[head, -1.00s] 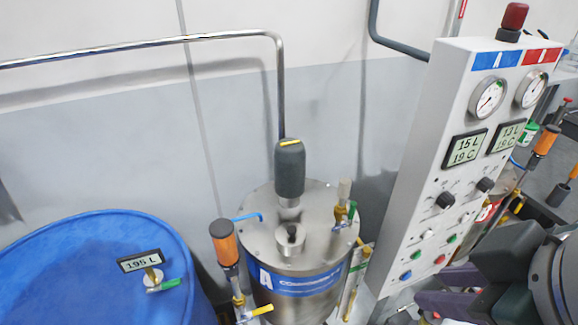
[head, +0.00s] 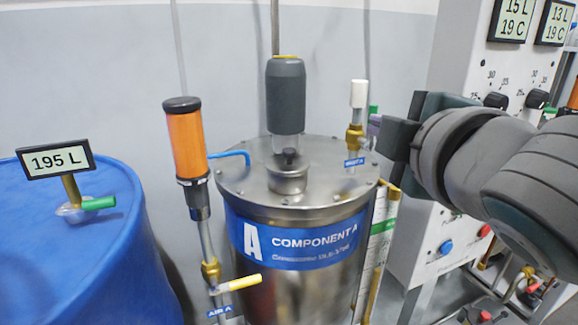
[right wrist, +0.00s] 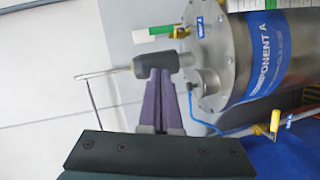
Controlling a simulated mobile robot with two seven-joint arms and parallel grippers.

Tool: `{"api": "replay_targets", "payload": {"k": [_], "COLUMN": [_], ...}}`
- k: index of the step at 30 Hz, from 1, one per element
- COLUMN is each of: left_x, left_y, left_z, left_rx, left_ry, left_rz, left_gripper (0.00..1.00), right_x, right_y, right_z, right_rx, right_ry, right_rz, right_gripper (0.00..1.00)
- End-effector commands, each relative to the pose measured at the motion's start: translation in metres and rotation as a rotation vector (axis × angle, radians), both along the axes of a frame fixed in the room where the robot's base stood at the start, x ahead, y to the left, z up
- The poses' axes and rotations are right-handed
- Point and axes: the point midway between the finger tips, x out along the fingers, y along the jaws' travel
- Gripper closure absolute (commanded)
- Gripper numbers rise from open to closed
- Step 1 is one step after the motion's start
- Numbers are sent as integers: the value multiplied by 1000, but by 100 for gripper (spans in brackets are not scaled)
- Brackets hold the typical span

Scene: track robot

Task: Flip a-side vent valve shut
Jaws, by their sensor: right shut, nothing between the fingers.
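The a-side vent valve (head: 354,138) is a small brass valve on the right of the steel Component A tank's lid (head: 325,165). It has a pale cylinder on top, a blue tag below and a green handle (head: 373,110) partly hidden behind it and my gripper. In the right wrist view, the green handle (right wrist: 161,30) shows near the top, beside the pale cylinder. My right gripper (head: 374,124) is just right of the valve in the head view. Its purple fingers (right wrist: 160,74) are shut and empty; contact with the handle is not visible. My left gripper is out of view.
A dark grey cylinder (head: 286,95) stands on the lid's middle. An orange cylinder (head: 187,143) and a yellow-handled valve (head: 238,284) stand at the tank's left. A blue drum (head: 60,240) is far left; the control panel (head: 460,60) is right.

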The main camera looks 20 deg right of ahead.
Motion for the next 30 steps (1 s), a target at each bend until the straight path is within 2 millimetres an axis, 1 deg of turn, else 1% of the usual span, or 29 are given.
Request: {"api": "replay_targets", "payload": {"k": [1, 3, 6, 9, 12, 24, 26, 29, 30], "left_x": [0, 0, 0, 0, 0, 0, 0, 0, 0], "left_y": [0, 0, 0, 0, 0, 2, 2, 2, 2], "left_z": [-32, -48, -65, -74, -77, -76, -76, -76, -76], "left_rx": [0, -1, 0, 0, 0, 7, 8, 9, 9], "left_ry": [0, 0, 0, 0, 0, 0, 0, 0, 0], "left_rz": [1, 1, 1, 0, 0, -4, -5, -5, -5], "left_gripper": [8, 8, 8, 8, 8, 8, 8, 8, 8], "right_x": [6, 12, 18, 22, 24, 26, 29, 40, 47], "right_y": [1, 3, 6, 8, 9, 9, 9, 7, 5], "right_z": [-23, -28, -33, -35, -34, -32, -32, -32, -31], "right_rx": [-44, -101, -166, -211, -233, -239, -238, -239, -239], "right_ry": [-27, -60, -96, -120, -131, -133, -134, -134, -135], "right_rz": [13, 30, 48, 60, 66, 66, 66, 65, 65], "right_gripper": [100, 100, 100, 100, 100, 100, 100, 100, 100]}}
